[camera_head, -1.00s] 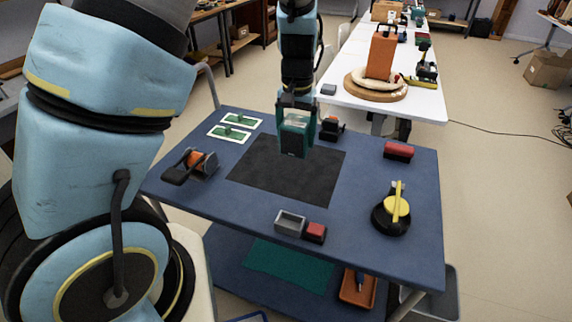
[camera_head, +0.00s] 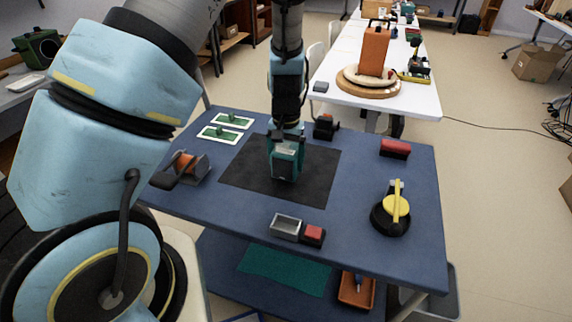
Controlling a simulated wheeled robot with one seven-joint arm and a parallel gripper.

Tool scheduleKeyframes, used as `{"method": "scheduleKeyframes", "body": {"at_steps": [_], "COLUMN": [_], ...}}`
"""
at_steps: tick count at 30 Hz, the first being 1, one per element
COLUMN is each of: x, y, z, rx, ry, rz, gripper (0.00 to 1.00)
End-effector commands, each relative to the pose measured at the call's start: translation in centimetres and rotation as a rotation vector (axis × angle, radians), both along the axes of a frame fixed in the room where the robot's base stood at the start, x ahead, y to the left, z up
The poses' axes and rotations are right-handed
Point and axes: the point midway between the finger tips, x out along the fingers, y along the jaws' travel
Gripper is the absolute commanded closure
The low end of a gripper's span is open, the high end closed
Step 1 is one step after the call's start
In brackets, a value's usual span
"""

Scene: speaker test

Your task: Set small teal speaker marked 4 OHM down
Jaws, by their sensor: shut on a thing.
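My gripper (camera_head: 286,140) hangs pointing down over the black mat (camera_head: 240,180) in the middle of the blue table. It is shut on the small teal speaker (camera_head: 285,163), a teal box with a dark front face. The speaker is upright, low over or touching the mat; I cannot tell which. The 4 OHM marking is too small to read. The jaws are partly hidden by the wrist and the speaker.
On the blue table (camera_head: 350,240) lie two white-framed green boards (camera_head: 220,134), an orange reel (camera_head: 186,164), a grey bin (camera_head: 286,227) with a red block (camera_head: 313,234), a yellow-and-black tool (camera_head: 394,208), a red block (camera_head: 395,148) and a dark item (camera_head: 325,127). The mat is otherwise clear.

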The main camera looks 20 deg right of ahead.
Motion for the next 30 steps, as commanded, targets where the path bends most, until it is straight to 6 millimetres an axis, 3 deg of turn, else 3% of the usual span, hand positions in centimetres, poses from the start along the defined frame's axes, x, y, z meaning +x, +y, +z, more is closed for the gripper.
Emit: {"method": "scheduleKeyframes", "body": {"at_steps": [6,18,19,22,30], "x": [0.0,0.0,0.0,0.0,0.0], "y": [0.0,0.0,0.0,0.0,0.0], "z": [-2.3,-2.9,-2.9,-2.9,-2.6], "rx": [-0.001,-0.001,0.0,0.0,0.0], "ry": [0.001,0.0,0.0,0.0,0.0], "rz": [0.002,0.001,0.0,0.0,0.0], "gripper": [1.0,1.0,0.1,0.0,0.0]}}
